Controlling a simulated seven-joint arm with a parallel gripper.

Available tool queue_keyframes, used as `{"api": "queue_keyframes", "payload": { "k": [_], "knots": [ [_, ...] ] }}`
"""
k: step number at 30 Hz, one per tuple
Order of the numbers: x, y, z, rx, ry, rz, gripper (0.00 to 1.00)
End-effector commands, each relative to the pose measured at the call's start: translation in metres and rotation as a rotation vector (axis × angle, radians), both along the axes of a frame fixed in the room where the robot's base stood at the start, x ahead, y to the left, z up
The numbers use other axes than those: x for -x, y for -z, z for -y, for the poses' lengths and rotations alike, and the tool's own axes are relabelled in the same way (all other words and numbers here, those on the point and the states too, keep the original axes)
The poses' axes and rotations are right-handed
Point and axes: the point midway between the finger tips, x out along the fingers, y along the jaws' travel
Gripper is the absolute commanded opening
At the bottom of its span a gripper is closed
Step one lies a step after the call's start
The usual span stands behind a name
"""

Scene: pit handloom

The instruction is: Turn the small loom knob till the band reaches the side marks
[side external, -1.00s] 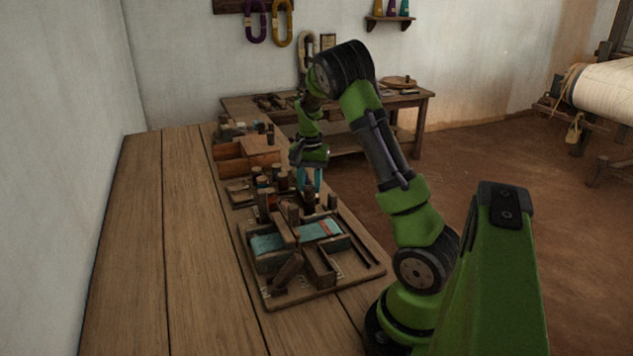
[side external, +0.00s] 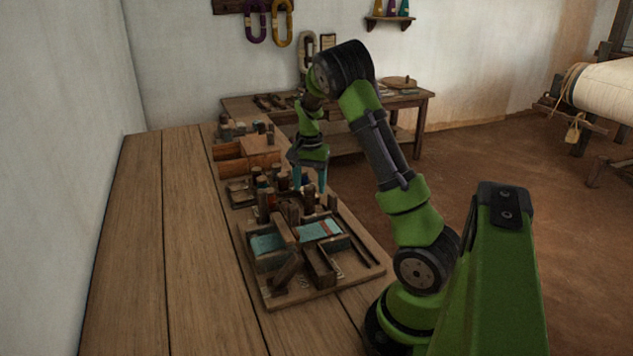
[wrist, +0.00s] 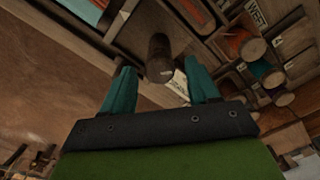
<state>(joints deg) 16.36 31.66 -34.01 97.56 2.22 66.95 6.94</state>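The small loom (side external: 318,265) lies on a wooden board on the bench. Its teal band (side external: 320,230) has a reddish stripe near the right end. A corner of the band shows at the top left of the wrist view (wrist: 82,9). A dark wooden knob (wrist: 159,58) stands ahead of my gripper's fingertips in the wrist view, in line with the gap between them. My gripper (side external: 310,188) is over the loom's far end with its teal fingers apart. It also shows in the wrist view (wrist: 163,84), open and empty. The side marks are too small to make out.
Spools, one with orange thread (wrist: 238,44), sit in a rack beside the knob. Several wooden pegs stand close around my gripper in the side view. An open wooden box (side external: 248,157) is farther back. The bench's left side (side external: 150,250) is clear.

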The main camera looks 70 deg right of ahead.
Motion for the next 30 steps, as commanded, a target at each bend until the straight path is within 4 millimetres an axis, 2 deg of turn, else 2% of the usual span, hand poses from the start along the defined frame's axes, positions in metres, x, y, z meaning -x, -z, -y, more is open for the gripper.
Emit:
{"api": "queue_keyframes", "payload": {
  "k": [5,10,24,30],
  "knots": [
    [0.000,-0.001,0.000,0.000,-0.001,0.000,0.60],
    [-0.001,-0.016,0.000,0.001,-0.002,0.002,0.60],
    [0.000,-0.126,0.001,0.004,0.000,0.003,0.60],
    [0.000,-0.157,0.000,0.001,0.001,0.001,0.60]
  ]
}}
